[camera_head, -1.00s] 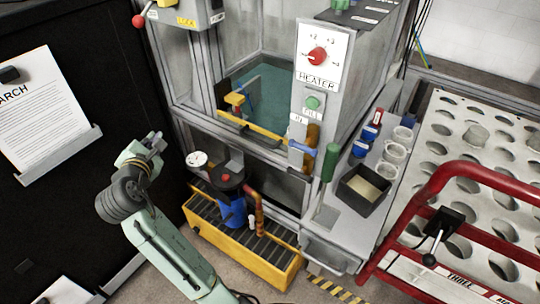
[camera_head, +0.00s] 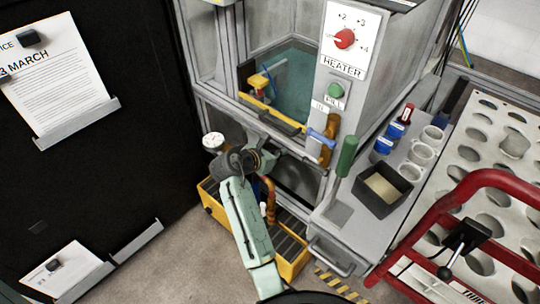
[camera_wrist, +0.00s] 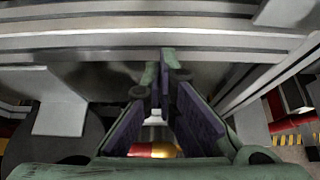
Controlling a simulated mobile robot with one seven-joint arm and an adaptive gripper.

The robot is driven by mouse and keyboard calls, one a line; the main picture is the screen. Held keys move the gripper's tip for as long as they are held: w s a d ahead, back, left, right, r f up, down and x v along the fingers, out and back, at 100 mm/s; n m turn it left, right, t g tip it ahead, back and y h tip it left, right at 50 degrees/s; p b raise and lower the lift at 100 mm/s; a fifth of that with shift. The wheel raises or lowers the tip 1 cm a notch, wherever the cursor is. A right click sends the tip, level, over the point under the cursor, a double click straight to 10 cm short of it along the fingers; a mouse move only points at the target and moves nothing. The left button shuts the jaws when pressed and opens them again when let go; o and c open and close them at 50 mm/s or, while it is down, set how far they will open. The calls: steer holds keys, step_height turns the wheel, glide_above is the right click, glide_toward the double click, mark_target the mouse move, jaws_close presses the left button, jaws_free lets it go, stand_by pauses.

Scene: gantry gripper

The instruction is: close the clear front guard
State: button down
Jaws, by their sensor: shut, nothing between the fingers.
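The machine enclosure has a tank with teal liquid (camera_head: 292,85). A yellow bar (camera_head: 262,105) with a dark handle-like piece (camera_head: 282,123) runs across the lower front of the opening. I cannot clearly make out the clear front guard's panel or its edges; the yellow bar may belong to it. My gripper (camera_head: 268,153) is just below and in front of the bar, at the lower front of the enclosure. In the wrist view, the purple-padded fingers (camera_wrist: 160,80) are together and empty, pointing toward grey horizontal rails (camera_wrist: 150,42). I cannot tell whether they touch anything.
A heater panel with a red knob (camera_head: 345,39) and green button (camera_head: 336,90) stands right of the opening. A green handle (camera_head: 347,155) and black bin (camera_head: 383,190) are on the side shelf. A yellow crate (camera_head: 292,265) stands below my arm. A red rail (camera_head: 490,180) is at right.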

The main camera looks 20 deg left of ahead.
mark_target(288, 143)
steer(key=shift+w+d+r+p, duration=0.1)
steer(key=shift+w+r+p, duration=0.1)
steer(key=shift+r, duration=0.4)
steer(key=shift+w+d+r+p, duration=0.1)
steer(key=shift+w+r+p, duration=0.1)
steer(key=shift+r, duration=0.45)
steer(key=shift+w+r+p, duration=0.2)
steer(key=shift+r, duration=0.4)
steer(key=shift+r, duration=0.1)
